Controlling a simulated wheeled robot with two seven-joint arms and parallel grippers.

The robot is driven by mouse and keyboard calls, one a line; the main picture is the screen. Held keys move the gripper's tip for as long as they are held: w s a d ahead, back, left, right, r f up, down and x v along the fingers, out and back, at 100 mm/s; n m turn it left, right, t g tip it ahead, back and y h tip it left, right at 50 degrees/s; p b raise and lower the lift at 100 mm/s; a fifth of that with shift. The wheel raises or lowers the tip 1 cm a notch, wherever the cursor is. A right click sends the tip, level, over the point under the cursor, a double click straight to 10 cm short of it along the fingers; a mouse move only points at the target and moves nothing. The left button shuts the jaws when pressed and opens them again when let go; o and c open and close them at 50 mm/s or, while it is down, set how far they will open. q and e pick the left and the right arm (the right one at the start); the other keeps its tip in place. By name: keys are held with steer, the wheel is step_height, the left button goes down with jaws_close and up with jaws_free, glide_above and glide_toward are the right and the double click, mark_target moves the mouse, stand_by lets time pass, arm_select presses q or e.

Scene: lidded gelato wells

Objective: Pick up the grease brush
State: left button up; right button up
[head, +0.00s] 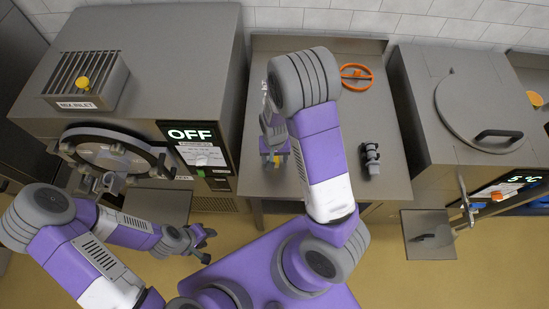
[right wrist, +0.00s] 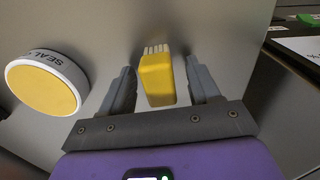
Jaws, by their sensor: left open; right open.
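The grease brush, a yellow block with pale bristles (right wrist: 156,82), is in the right wrist view, between the two fingers of my right gripper (right wrist: 160,85). Gaps show on both sides of it, so the fingers are apart from it. The bristles point away from the gripper. In the head view my right gripper (head: 274,148) is low over the steel counter, partly hidden by my arm; the brush is hard to make out there. My left gripper (head: 205,244) is open and empty, in front of the machine on the left.
A round white tub with a yellow top, lettered "SEAL" (right wrist: 46,84), stands left of the brush. On the counter (head: 385,135) are an orange ring (head: 356,77) and a dark fitting (head: 370,158). A machine reading OFF (head: 191,134) stands left, a lidded well (head: 485,108) right.

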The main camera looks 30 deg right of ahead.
steer(key=shift+s, duration=0.15)
steer(key=shift+c, duration=0.4)
steer(key=c, duration=1)
steer(key=shift+o, duration=0.2)
steer(key=shift+r, duration=0.1)
step_height(320, 180, up, 10)
steer(key=shift+f+p, duration=0.1)
steer(key=shift+p, duration=0.95)
steer(key=o, duration=0.4)
steer(key=shift+c, duration=1.5)
